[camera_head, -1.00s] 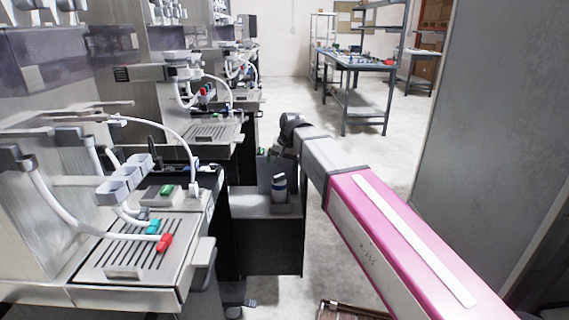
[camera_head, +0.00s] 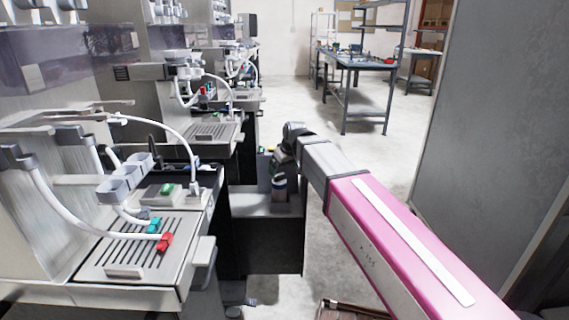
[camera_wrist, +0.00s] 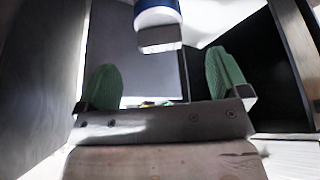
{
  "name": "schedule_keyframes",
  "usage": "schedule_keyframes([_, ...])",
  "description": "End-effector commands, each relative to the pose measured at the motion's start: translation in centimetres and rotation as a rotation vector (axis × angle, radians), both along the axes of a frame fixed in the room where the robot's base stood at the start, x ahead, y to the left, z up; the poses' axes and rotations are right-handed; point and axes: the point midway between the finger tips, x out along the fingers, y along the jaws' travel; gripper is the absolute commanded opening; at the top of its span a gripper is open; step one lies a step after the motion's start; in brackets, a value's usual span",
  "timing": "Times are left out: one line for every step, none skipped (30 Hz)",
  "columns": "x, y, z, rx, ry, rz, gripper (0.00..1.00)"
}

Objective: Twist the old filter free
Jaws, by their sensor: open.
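In the wrist view the filter (camera_wrist: 158,14) is white and blue with a grey block-shaped end, at the top middle. My gripper (camera_wrist: 164,76) shows two green fingers spread wide with nothing between them. The filter lies beyond the fingertips, and I cannot tell whether they touch it.
A drip tray (camera_head: 140,250) with red and teal connectors and white hoses stands at the left. A grey ledge (camera_head: 250,205) lies around the filter. A tall grey panel (camera_head: 490,110) stands at the right. A workbench (camera_head: 360,66) is far back, with open floor before it.

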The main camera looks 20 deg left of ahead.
Motion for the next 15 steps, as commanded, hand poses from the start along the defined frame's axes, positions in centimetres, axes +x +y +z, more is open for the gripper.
schedule_keyframes([0.3, 0.4, -0.9, -0.001, 0.002, 0.000, 0.93])
schedule_keyframes([0.4, 0.5, -1.4, -0.001, 0.002, 0.000, 0.93])
schedule_keyframes([0.5, 0.7, -2.0, -0.001, 0.002, -0.001, 0.93])
schedule_keyframes([0.6, 0.9, -2.4, -0.001, 0.002, -0.001, 0.93])
schedule_keyframes([0.7, 1.1, -2.9, -0.001, 0.002, -0.001, 0.93])
schedule_keyframes([0.9, 1.3, -3.5, -0.001, 0.001, -0.001, 0.93])
schedule_keyframes([1.0, 1.4, -3.9, -0.001, 0.001, -0.001, 0.93])
schedule_keyframes([1.1, 1.6, -4.3, -0.001, 0.001, -0.001, 0.93])
schedule_keyframes([1.2, 1.7, -4.8, -0.001, 0.002, -0.001, 0.93])
schedule_keyframes([1.3, 1.8, -5.2, -0.001, 0.002, -0.001, 0.93])
schedule_keyframes([1.4, 2.0, -5.6, -0.001, 0.001, -0.001, 0.93])
schedule_keyframes([1.5, 2.1, -6.0, -0.001, 0.001, -0.001, 0.93])
schedule_keyframes([1.5, 2.2, -6.2, -0.001, 0.001, -0.001, 0.93])
schedule_keyframes([1.6, 2.3, -6.4, -0.001, 0.001, -0.001, 0.93])
schedule_keyframes([1.7, 2.3, -6.7, 0.000, 0.001, -0.002, 0.93])
